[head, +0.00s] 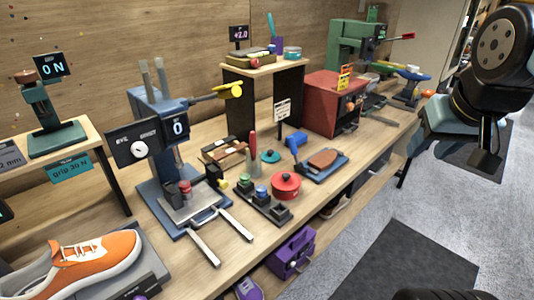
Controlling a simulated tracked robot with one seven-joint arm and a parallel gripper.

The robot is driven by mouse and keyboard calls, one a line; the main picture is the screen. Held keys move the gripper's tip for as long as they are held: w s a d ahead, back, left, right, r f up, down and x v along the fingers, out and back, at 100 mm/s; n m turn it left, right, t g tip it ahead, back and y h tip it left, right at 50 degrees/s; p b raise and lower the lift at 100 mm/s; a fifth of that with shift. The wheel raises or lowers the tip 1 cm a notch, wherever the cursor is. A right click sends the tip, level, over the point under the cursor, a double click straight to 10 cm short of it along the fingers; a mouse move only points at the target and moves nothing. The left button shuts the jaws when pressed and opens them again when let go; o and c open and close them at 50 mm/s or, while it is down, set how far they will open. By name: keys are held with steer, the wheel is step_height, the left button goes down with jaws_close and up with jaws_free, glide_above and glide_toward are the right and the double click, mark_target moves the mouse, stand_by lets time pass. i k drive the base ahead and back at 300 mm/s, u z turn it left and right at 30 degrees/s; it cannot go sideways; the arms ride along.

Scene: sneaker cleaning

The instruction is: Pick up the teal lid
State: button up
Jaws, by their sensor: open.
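A small teal lid (270,157) with a dark reddish knob lies flat on the wooden workbench, left of the blue tool and behind the red round pot. Nothing covers it. My gripper (486,158) hangs from my arm at the upper right, over the grey floor past the bench's front edge. It is open, with nothing seen between its fingers, and is far to the right of the lid.
A red lidded pot (286,185), an upright red-tipped tool (252,150), a blue tool (295,145) and a black rack of small jars (262,203) stand near the lid. A dark shelf stand (262,70) rises behind it. A blue press (165,130) stands left.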

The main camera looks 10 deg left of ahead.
mark_target(269, 156)
steer(key=i, duration=1)
